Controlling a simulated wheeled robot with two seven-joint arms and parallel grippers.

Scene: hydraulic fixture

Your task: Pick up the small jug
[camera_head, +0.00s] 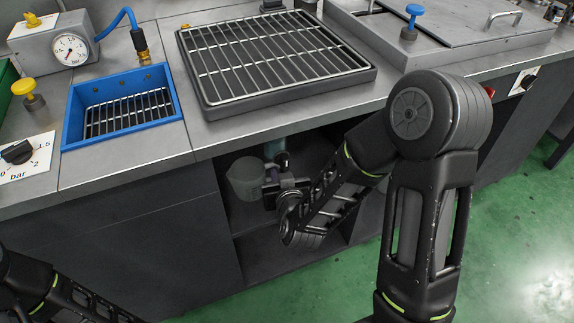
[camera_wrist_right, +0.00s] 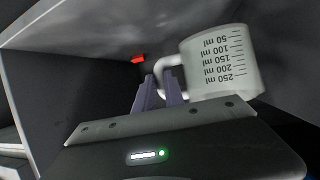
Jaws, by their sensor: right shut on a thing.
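The small jug (camera_head: 247,178) is a pale, see-through measuring cup inside the open compartment under the bench. In the right wrist view the jug (camera_wrist_right: 222,65) shows a black scale in ml and a side handle (camera_wrist_right: 168,74). My right gripper (camera_head: 272,190) reaches into the compartment from the right. Its two fingers (camera_wrist_right: 160,88) are shut on the jug's handle. Whether the jug touches the compartment floor is hard to tell. Only part of my left arm shows at the lower left of the head view; its gripper is out of the picture.
A shelf board (camera_head: 262,232) is below. On top are a grate (camera_head: 275,60), a blue basin (camera_head: 72,130) and a pressure gauge (camera_head: 69,50).

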